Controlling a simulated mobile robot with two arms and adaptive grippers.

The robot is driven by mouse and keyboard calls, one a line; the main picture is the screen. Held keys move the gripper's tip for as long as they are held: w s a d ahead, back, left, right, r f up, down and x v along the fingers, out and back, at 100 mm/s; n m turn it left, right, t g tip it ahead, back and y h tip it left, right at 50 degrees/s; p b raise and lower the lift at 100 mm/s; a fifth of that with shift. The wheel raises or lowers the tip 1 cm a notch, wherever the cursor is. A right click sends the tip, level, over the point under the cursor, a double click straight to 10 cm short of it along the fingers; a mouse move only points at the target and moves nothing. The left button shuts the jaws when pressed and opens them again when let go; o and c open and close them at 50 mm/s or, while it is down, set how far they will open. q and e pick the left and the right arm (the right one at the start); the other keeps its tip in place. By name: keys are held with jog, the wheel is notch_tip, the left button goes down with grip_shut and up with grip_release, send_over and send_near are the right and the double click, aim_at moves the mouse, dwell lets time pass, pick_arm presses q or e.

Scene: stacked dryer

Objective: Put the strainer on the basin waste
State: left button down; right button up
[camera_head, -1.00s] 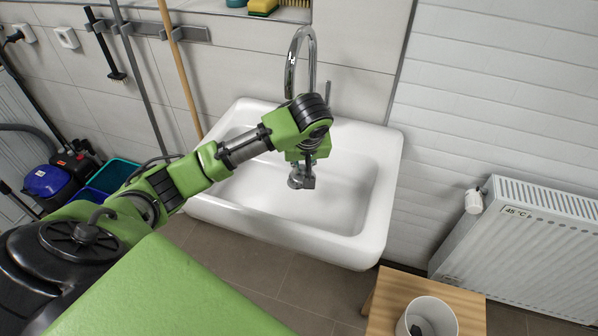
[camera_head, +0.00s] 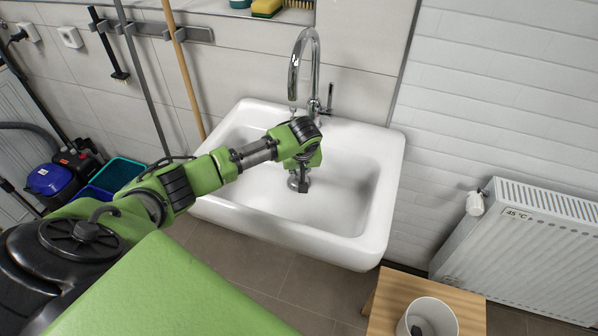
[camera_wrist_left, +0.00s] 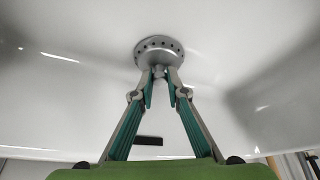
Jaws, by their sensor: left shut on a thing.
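The white basin (camera_head: 375,225) is fixed to the tiled wall, with a tall chrome tap (camera_head: 315,60) at its back. My left gripper (camera_head: 299,183) points down inside the basin. In the left wrist view the fingers (camera_wrist_left: 159,78) are shut on the small knob of the strainer (camera_wrist_left: 158,49), a round grey metal disc with a ring of holes. The strainer is only a small grey shape in the head view. I cannot tell whether it touches the basin bottom. The basin waste is not visible in either view. My right gripper is not in view.
A wooden stool (camera_head: 385,290) with a white bucket (camera_head: 428,318) stands at the front right, beside a white radiator (camera_head: 540,255). A broom handle (camera_head: 183,70) and other poles hang at the left. A blue and black machine (camera_head: 50,180) stands at the far left.

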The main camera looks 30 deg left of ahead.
pick_arm(q)
jog(key=c, duration=2)
grip_release()
jog(key=shift+f, duration=0.1)
jog(key=v, duration=1.2)
jog(key=shift+w+a+r, duration=0.1)
jog(key=shift+r, duration=0.15)
